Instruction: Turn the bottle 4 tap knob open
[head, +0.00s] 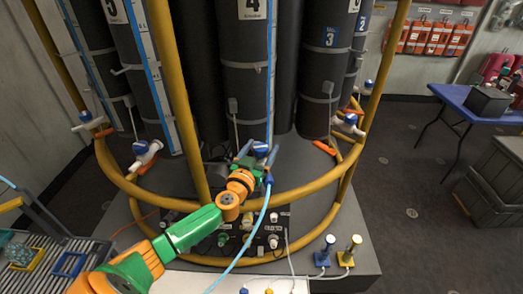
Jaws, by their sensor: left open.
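Bottle 4 (248,90) is a tall dark cylinder with a white "4" label near the top centre. Its blue tap knob (261,146) shows low in front of the bottle. My left gripper (258,152), on a green and orange arm from the lower left, is open at the knob. One finger shows to the left of the knob and one to the right. I cannot tell whether the fingers touch it. The wrist hides the tap's lower part. My right gripper is not in view.
A yellow ring rail (310,188) and posts surround the bottles. A light-blue hose (256,228) hangs by my left wrist. A panel of valves (262,238) sits below. A blue table (450,96) stands at the right, with clear floor before it.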

